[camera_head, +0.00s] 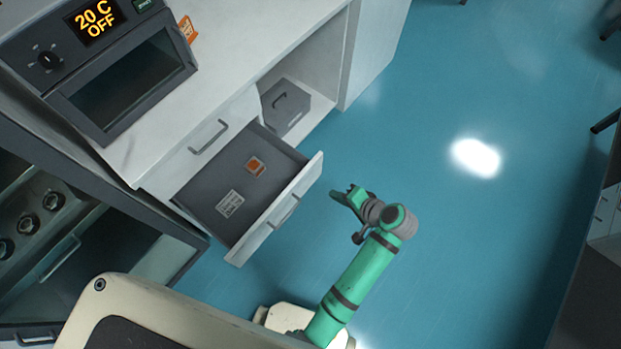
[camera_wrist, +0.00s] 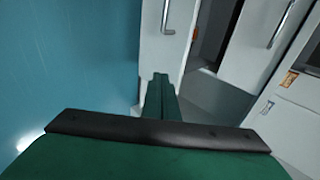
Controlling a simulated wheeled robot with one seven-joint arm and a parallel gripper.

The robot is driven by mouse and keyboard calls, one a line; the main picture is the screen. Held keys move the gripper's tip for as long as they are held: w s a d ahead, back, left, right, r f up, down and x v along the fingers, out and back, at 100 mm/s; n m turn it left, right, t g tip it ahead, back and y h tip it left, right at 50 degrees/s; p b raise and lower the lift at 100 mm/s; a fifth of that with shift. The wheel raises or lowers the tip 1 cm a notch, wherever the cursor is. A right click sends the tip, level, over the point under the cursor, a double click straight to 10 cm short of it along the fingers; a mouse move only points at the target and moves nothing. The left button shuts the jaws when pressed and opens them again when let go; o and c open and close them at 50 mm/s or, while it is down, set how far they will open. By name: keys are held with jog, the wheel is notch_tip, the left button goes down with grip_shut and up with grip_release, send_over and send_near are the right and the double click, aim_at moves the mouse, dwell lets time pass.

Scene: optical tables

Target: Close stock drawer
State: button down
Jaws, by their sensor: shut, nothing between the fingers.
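The stock drawer (camera_head: 262,219) stands pulled open from the white cabinet in the head view, its white front panel facing the floor side. An orange-marked item (camera_head: 255,166) and a white printed label (camera_head: 230,203) lie inside it. In the wrist view, a white front panel (camera_wrist: 158,58) with a bar handle (camera_wrist: 167,17) is ahead of the fingers, with dark interior to its right. My green gripper (camera_head: 345,197) is shut and empty, just right of the drawer front and apparently apart from it. Its closed fingers also show in the wrist view (camera_wrist: 161,80).
A closed drawer front with a handle (camera_head: 209,137) is behind the open drawer. A dark grey box (camera_head: 285,106) sits in the open bay beside it. An oven reading 20 C OFF (camera_head: 125,75) stands on the counter (camera_head: 232,40). The blue floor (camera_head: 440,240) right of my arm is clear.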

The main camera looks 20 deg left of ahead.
jog(key=w+r+g, duration=0.1)
jog(key=r, duration=0.1)
send_near(303, 177)
notch_tip(303, 177, down, 5)
jog(key=a, duration=0.2)
jog(key=shift+w+a+r+n+y, duration=0.1)
jog(key=shift+w+a+n+y, duration=0.2)
jog(key=shift+w+a, duration=0.4)
